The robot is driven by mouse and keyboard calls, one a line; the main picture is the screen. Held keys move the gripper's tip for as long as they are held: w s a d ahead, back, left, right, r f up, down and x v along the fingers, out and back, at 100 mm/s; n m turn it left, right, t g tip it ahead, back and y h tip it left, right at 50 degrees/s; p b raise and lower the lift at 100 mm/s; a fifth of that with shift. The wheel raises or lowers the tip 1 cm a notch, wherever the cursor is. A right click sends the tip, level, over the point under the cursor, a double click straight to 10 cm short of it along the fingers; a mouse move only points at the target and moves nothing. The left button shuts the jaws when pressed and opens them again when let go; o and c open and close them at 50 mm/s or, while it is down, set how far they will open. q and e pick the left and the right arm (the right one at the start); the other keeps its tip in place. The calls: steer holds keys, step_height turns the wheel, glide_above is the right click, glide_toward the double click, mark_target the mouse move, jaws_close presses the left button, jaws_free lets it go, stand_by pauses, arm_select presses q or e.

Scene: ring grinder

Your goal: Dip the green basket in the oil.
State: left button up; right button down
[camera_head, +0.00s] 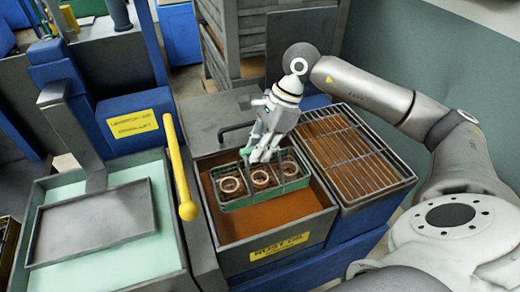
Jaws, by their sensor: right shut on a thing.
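The green basket (237,203) holds several ring-shaped metal parts. It is inside the walls of the open oil tank (223,233), at or just above the brown oil (274,212); I cannot tell how deep it sits. A yellow label reading "RUST OIL" is on the tank's front. My right gripper (264,155) comes down from above and is shut on the basket at its back edge. The fingertips are partly hidden against the basket. My left gripper is not in view.
A wire grate (352,150) covers the tank to the right. A yellow lever (180,170) stands just left of the oil tank. Farther left is a bath of pale green liquid (165,250) with a grey plate (95,222) over it. Stacked crates (232,40) stand behind.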

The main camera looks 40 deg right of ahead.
steer(key=shift+r+p, duration=1.55)
steer(key=shift+r, duration=1.2)
